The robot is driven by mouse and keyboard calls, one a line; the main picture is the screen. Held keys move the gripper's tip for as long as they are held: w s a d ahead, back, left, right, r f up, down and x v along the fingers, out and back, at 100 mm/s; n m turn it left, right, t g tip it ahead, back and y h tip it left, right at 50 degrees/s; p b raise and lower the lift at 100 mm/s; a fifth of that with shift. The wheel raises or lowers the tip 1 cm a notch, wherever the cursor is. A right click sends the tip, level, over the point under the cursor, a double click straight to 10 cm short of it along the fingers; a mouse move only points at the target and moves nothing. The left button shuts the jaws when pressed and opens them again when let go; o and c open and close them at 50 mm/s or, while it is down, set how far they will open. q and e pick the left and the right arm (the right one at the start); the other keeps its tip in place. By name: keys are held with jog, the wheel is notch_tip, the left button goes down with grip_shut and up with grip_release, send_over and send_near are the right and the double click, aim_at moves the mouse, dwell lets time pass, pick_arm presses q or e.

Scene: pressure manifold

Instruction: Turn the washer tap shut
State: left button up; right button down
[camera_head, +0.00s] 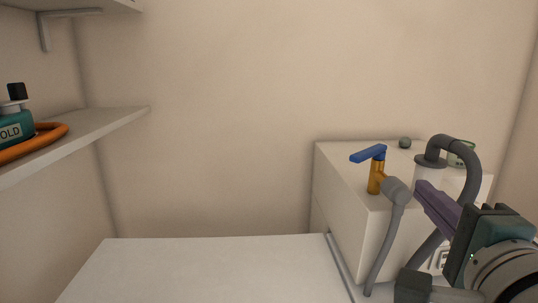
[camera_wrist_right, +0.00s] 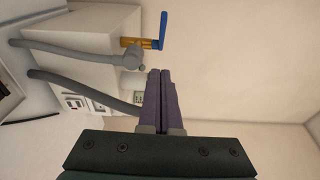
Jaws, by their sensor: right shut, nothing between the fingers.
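The washer tap has a brass body (camera_head: 376,178) and a blue lever handle (camera_head: 368,154). It stands on the white cabinet at right, and in the head view the lever points left from the top of the body. In the right wrist view the brass body (camera_wrist_right: 133,42) and blue lever (camera_wrist_right: 163,31) show beyond the fingertips. A grey hose joins the tap at a grey elbow (camera_head: 397,190). My right gripper (camera_head: 422,188) is shut and empty, in front of and to the right of the tap; its purple fingers (camera_wrist_right: 159,73) are apart from the lever. My left gripper is not visible.
A thick grey hose (camera_head: 472,168) arches from a white cylinder (camera_head: 429,174) beside my right gripper. A white surface (camera_head: 200,272) is clear at lower left. A shelf (camera_head: 110,125) holds a teal bottle (camera_head: 14,130) and an orange ring (camera_head: 48,137).

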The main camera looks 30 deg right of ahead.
aim_at(372, 155)
jog(key=shift+w+d, duration=0.55)
jog(key=shift+w, duration=1.2)
jog(key=shift+w+d, duration=0.55)
jog(key=shift+w, duration=1.15)
jog(key=shift+w+d, duration=0.55)
jog(key=shift+w, duration=1.2)
